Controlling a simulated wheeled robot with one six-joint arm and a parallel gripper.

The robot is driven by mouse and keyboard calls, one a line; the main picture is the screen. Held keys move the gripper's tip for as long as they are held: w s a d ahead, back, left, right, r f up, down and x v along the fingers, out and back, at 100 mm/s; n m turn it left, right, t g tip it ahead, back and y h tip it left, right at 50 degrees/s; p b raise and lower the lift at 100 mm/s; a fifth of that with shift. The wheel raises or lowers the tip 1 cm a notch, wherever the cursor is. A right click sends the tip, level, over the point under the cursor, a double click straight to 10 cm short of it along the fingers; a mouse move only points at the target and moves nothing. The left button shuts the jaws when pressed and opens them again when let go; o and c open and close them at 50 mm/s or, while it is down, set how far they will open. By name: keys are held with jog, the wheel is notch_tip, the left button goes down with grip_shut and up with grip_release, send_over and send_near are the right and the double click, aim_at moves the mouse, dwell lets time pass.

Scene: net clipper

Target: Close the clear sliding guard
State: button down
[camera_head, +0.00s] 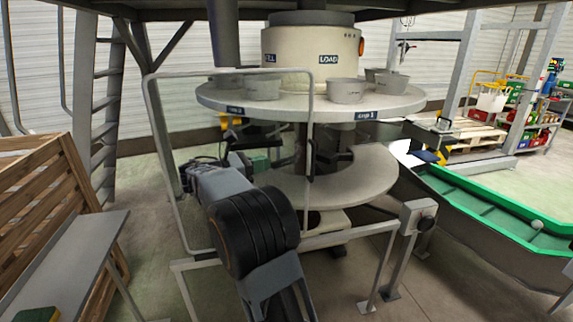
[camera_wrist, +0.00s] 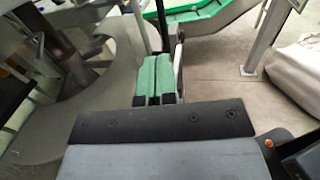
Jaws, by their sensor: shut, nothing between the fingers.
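The clear sliding guard (camera_head: 230,73) is a see-through panel in a thin grey tube frame, standing upright in front of the round machine in the head view. A dark upright handle (camera_head: 311,158) is on its right-hand post. My gripper (camera_head: 258,160) is behind my arm in the head view, left of that handle. In the wrist view my gripper (camera_wrist: 158,79) has its two green finger pads together, with nothing between them. A dark upright bar (camera_wrist: 180,55) stands close to the right of the pads; I cannot tell whether they touch it.
A round table (camera_head: 400,104) with several grey cups is behind the guard, above a curved lower shelf (camera_head: 370,180). A green-lined chute (camera_head: 500,222) runs off to the right. A wooden crate (camera_head: 40,190) and a grey bench (camera_head: 70,255) are at the left.

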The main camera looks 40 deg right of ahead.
send_near(304, 154)
jog(key=s+d, duration=0.2)
jog(key=s+d+r, duration=0.1)
jog(key=s+d, duration=0.1)
jog(key=s+d+r, duration=0.1)
jog(key=s+d, duration=0.1)
jog(key=shift+s+d, duration=0.1)
dwell(0.4)
